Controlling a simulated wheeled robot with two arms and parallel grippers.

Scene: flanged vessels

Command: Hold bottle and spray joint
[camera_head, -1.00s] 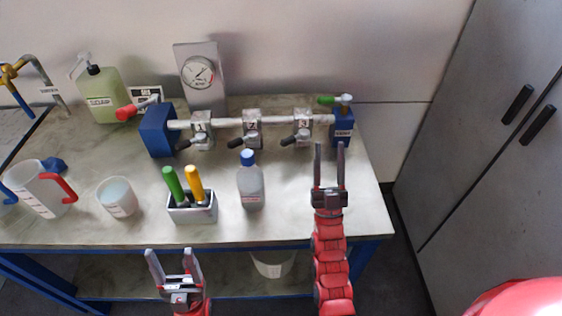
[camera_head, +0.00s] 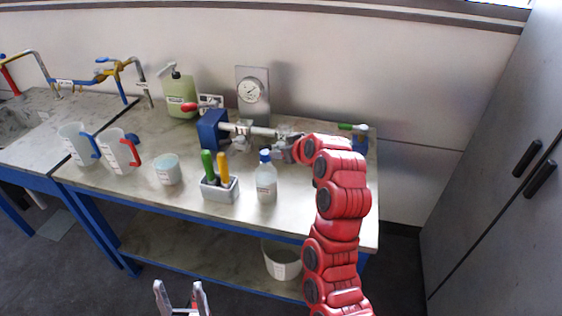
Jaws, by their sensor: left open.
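The clear bottle with a blue cap (camera_head: 266,184) stands upright on the bench, right of the tool holder. The pipe (camera_head: 262,131) with flanged joints runs between two blue blocks behind it; one joint (camera_head: 242,137) shows clearly. My right arm crosses the bench from the front, and its gripper (camera_head: 287,149) is at the pipe beside a joint. The arm covers the pipe's right part, and whether those fingers are closed or touching is hidden. My left gripper (camera_head: 181,290) is open and empty, low in front of the bench, well away from the bottle.
A holder (camera_head: 220,192) with green and yellow-handled tools stands left of the bottle. A cup (camera_head: 168,171), two jugs, a soap bottle (camera_head: 178,95) and a gauge panel (camera_head: 252,91) are also on the bench. A bucket (camera_head: 282,260) sits on the lower shelf. Grey cabinets stand at right.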

